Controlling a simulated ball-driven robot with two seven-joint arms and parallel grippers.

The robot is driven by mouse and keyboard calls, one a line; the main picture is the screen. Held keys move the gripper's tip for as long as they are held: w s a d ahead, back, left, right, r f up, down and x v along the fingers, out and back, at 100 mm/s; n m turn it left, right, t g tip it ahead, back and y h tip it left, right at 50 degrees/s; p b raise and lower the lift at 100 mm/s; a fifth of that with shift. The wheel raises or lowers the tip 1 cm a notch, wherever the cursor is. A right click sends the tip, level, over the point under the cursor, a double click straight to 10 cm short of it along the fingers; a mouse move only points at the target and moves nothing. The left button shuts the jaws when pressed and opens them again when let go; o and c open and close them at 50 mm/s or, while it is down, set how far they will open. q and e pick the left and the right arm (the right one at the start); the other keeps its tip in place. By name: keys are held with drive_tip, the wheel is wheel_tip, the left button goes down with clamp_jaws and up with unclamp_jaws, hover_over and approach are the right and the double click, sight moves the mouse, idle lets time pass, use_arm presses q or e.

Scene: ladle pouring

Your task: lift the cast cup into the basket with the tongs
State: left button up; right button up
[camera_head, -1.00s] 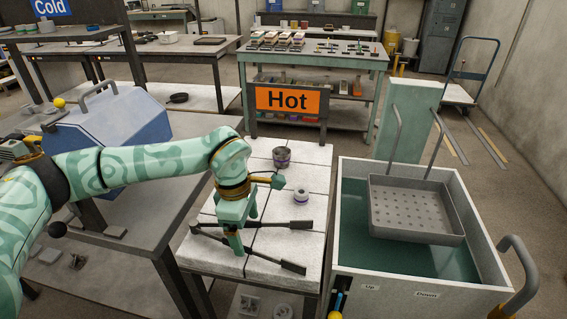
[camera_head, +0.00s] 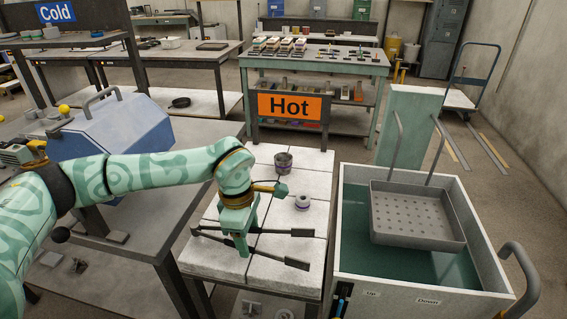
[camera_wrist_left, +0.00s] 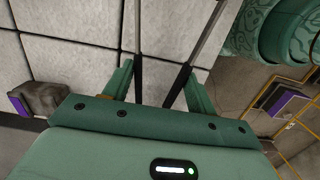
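A grey cup with a purple band (camera_head: 282,163) stands at the back of this table. A smaller pale round piece with a purple band (camera_head: 302,204) sits nearer the tongs; I cannot tell which is the cast cup. The perforated grey basket (camera_head: 418,212) hangs over the tank, empty. My right gripper is out of view.
The tank (camera_head: 350,222) of dark green liquid stands right of the tiled table, its wall between table and basket. A curved grey handle (camera_head: 525,262) rises at its right. The "Hot" sign (camera_head: 290,107) stands behind the table. A blue lidded box (camera_head: 115,130) is left.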

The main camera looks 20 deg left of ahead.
use_arm(q)
wheel_tip(320, 180, up, 11)
drive_tip(key=p, duration=0.8)
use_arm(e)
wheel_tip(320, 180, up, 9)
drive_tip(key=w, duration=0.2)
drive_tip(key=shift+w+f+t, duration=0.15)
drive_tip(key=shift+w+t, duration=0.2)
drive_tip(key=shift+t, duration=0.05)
